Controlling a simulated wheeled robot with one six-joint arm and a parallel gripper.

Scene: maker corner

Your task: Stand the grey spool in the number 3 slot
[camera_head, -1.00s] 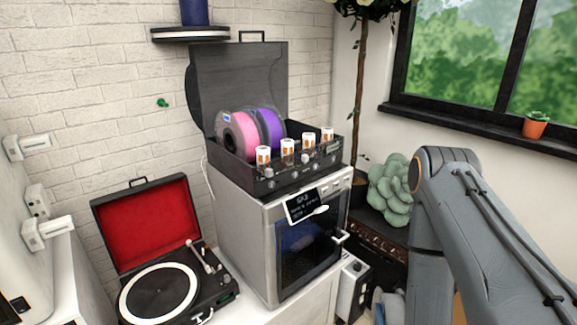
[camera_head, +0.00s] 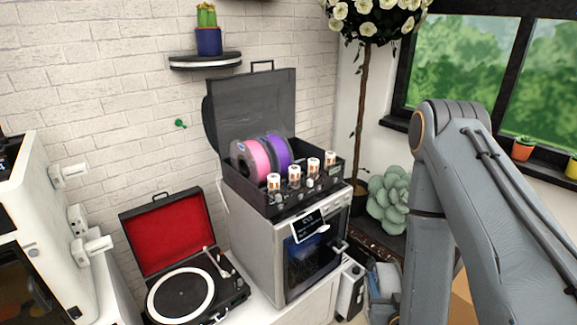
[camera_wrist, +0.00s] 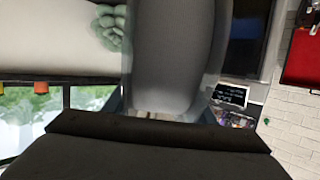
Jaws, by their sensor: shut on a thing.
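The grey spool (camera_wrist: 172,55) fills the upper middle of the wrist view, seen edge-on with clear rims at its sides. My gripper (camera_wrist: 155,125) is shut on it; the dark gripper parts cover the bottom of that view. In the head view the gripper and the grey spool are out of sight. An open black case (camera_head: 290,207) stands on the silver oven, with a pink spool (camera_head: 249,158) and a purple spool (camera_head: 279,152) upright in its left part. Its right part looks empty. Several white tags (camera_head: 313,167) stand along its front; their numbers are too small to read.
The case's raised lid (camera_head: 250,105) stands behind the spools. A red-lined record player (camera_head: 180,290) is left of the oven (camera_head: 265,245). A shelf (camera_head: 205,62) with a cactus is above. A green plant (camera_head: 388,200) and tree trunk (camera_head: 359,110) are to the right.

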